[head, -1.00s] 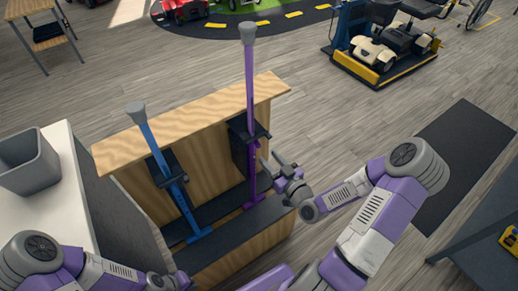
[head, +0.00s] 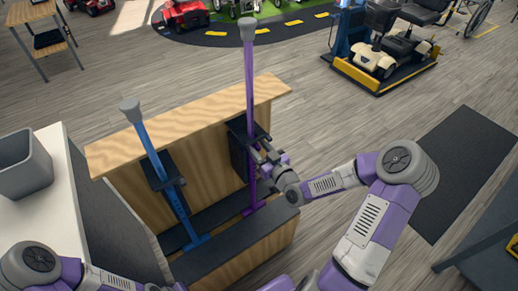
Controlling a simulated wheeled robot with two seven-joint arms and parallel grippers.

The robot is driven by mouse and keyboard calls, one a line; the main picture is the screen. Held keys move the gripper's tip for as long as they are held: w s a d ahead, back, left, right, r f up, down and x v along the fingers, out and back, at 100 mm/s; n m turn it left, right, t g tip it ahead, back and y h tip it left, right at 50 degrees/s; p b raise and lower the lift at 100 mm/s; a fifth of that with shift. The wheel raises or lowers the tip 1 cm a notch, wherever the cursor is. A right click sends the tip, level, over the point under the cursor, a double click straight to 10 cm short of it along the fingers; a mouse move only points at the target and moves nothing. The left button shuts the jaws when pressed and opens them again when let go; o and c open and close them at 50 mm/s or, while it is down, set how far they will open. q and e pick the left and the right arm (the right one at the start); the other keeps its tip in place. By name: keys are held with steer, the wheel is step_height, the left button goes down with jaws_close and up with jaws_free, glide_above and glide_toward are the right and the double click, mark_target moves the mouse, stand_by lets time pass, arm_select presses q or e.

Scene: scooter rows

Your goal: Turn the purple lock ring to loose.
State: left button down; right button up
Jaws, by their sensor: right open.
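The purple post (head: 249,85), with a grey cap, stands upright in the wooden stand (head: 115,155), passing a dark bracket (head: 238,130). The purple lock ring is too small to make out clearly; the area at the bracket is partly behind my gripper. My right gripper (head: 262,156) is open, its fingers at the post just below the bracket. I cannot tell whether they touch it. My left arm is at the bottom left; its gripper (head: 165,287) is cut by the bottom edge and its jaws are unclear.
A blue post (head: 151,150) leans in the same stand, left of the purple one. A white-topped counter (head: 55,190) with a grey bin (head: 24,165) is at the left. A dark mat (head: 460,165) and a dark table (head: 490,245) are at the right. Open floor lies behind the stand.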

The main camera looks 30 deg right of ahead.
steer(key=shift+c, duration=0.3)
jaws_close()
steer(key=shift+y, duration=0.3)
steer(key=shift+w+d+n+g+y+p, duration=0.15)
steer(key=shift+d+n+y+p, duration=0.25)
steer(key=shift+n+y, duration=0.45)
steer(key=shift+s+d+n+g+y+p, duration=0.1)
steer(key=shift+d+n+g+y+p, duration=0.15)
steer(key=shift+n+y+p, duration=0.55)
steer(key=shift+w+d+n+g+y+p, duration=0.1)
steer(key=shift+w+d+n+g+y, duration=0.25)
steer(key=shift+n+g+y, duration=1)
steer(key=shift+w+d+n+g+y+p, duration=0.1)
steer(key=shift+w+d+n+g+y, duration=0.2)
steer(key=shift+n+g+y, duration=1.05)
steer(key=shift+w+d+n+g+y+p, duration=0.1)
steer(key=shift+w+d+n+g+y, duration=0.4)
steer(key=shift+y, duration=1.55)
steer(key=shift+s+a+n, duration=0.15)
steer(key=shift+s+n, duration=0.1)
